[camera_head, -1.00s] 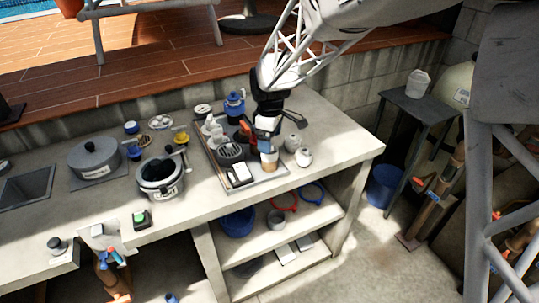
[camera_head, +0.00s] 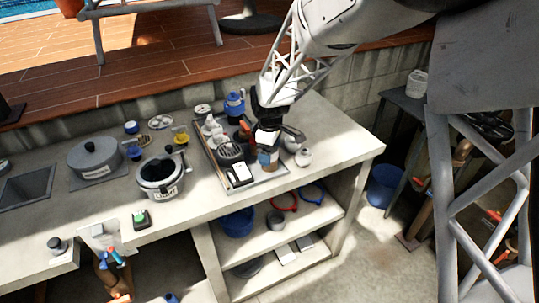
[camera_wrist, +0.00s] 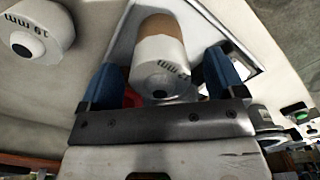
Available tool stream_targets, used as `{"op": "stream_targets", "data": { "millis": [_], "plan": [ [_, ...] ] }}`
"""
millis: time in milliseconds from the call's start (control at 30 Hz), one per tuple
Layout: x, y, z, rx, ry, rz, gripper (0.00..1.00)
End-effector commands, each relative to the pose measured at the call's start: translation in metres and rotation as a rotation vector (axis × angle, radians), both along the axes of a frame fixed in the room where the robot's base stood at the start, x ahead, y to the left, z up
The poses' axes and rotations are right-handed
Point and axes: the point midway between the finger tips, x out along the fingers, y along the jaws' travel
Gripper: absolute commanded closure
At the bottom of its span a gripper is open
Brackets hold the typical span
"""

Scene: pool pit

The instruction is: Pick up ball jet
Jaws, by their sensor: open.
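A white jet (camera_wrist: 160,62) with a dark round opening, "mm" lettering and a tan-brown section lies in view between my gripper's two blue fingers in the wrist view. In the head view this tan-and-white piece (camera_head: 268,166) stands at the tray's right edge, partly covered by my gripper (camera_head: 267,157). The fingers in the wrist view (camera_wrist: 162,78) are open, one on each side of it; I cannot tell whether they touch it. Another white jet (camera_wrist: 36,36), marked in mm with a dark opening, is outside the fingers at upper left. It appears to be the round white piece (camera_head: 303,157) right of the tray.
The counter's right end (camera_head: 345,148) is clear.

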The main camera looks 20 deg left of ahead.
Motion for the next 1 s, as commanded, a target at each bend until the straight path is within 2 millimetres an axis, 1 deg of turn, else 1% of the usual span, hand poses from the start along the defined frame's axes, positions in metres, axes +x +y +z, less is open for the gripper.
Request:
{"op": "stream_targets", "data": {
  "millis": [300,333,667,700,1000],
  "plan": [
    [0.0,0.0,0.0,0.0,0.0,0.0,0.12],
    [0.0,0.0,0.0,0.0,0.0,0.0,0.13],
    [0.0,0.0,0.0,0.0,0.0,0.0,0.64],
    [0.0001,0.0,0.0001,0.0,0.0,0.0,0.65],
    [0.0001,0.0001,0.0018,0.0,0.0,0.0,0.65]
  ]
}}
